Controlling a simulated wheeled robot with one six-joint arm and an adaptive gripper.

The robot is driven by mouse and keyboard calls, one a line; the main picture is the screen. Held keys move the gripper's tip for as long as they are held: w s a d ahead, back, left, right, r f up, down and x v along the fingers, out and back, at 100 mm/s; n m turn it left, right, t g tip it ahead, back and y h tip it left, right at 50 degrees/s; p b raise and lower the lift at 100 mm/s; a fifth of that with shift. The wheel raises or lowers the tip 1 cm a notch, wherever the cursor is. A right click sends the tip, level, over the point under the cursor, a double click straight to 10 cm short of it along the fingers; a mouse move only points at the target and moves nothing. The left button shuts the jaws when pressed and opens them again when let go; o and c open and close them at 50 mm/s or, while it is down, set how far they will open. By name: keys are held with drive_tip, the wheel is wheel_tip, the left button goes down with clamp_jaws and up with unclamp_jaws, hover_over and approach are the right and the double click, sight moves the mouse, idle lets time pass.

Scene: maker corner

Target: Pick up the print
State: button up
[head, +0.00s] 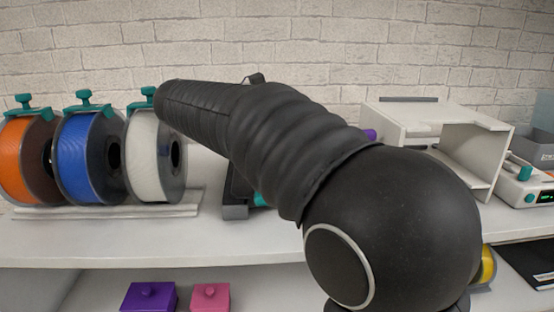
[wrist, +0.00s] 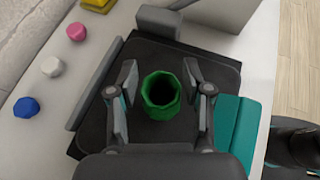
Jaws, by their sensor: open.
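The print, a green faceted hollow cup-like piece (wrist: 160,93), stands on a dark square plate (wrist: 215,70) in the wrist view. Its open top faces the camera. My gripper (wrist: 161,72) is open, with one finger on each side of the print; gaps show on both sides, and I cannot tell the height of the fingertips relative to it. In the head view my arm hides the print and my gripper.
Orange (head: 27,160), blue (head: 88,158) and white (head: 150,160) spools stand left on the bench. A white open frame (head: 405,120) stands right. Small blue (wrist: 26,107), white (wrist: 51,67), pink (wrist: 76,31) and yellow (wrist: 97,4) pieces lie beside the plate. Teal part (wrist: 236,125) borders it.

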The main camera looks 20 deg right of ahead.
drive_tip(key=shift+w+d+f, duration=0.1)
drive_tip(key=shift+d+f, duration=0.25)
drive_tip(key=shift+d, duration=0.3)
drive_tip(key=c, duration=0.8)
drive_tip(key=shift+r, duration=0.15)
